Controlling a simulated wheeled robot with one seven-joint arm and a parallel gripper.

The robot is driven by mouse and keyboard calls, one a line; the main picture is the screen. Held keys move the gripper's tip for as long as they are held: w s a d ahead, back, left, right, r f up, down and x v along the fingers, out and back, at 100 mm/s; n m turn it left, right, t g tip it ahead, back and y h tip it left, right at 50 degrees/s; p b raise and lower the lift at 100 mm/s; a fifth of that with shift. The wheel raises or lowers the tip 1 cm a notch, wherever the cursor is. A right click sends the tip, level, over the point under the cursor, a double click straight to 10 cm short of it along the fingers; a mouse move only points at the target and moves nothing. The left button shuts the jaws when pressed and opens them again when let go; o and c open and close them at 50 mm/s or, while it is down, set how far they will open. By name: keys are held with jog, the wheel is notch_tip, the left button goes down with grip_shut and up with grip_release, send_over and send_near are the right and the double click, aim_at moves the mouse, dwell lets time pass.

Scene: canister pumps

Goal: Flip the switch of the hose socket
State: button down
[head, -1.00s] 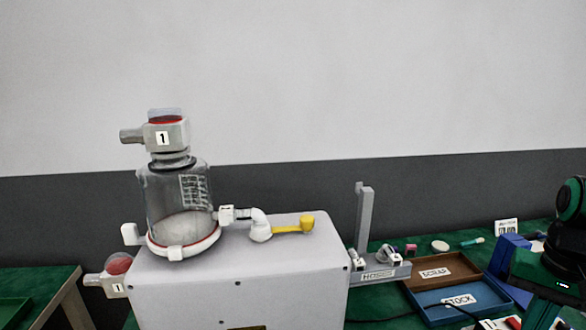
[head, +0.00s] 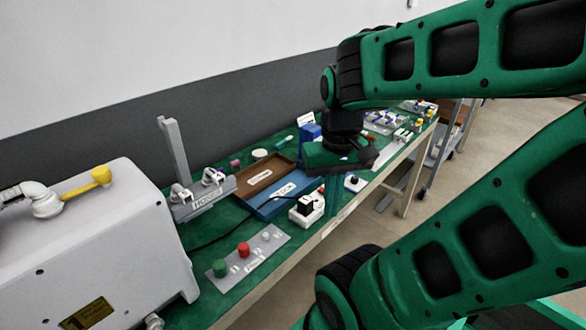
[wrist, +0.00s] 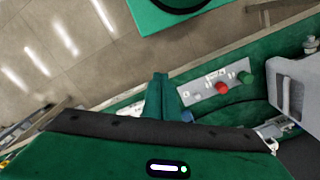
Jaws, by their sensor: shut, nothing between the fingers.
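A white socket box (head: 318,206) with a black plug on it stands on the green bench, right of the blue tray, in the head view. A dark cable runs left from it. Its switch is too small to make out. A second small white box with a dark top (head: 354,184) stands farther along the bench. I cannot read which one belongs to the hose. My gripper (head: 333,208) points down over the bench, close to both boxes; its fingers are shut and empty. The closed fingers also show in the wrist view (wrist: 160,78).
A button panel (head: 262,246) with red and green knobs lies near the front edge; it also shows in the wrist view (wrist: 204,93). A brown tray (head: 249,196), blue tray (head: 262,211) and HOSES stand (head: 207,203) lie behind. A grey pump housing (head: 120,235) is at left.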

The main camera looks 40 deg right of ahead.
notch_tip(320, 180, up, 3)
jog(key=n, duration=2.5)
send_over(322, 188)
jog(key=shift+s+a+f, duration=0.1)
jog(key=shift+f, duration=0.1)
jog(key=shift+f, duration=0.1)
notch_tip(322, 188, down, 14)
jog(key=shift+r, duration=0.2)
jog(key=shift+f, duration=0.1)
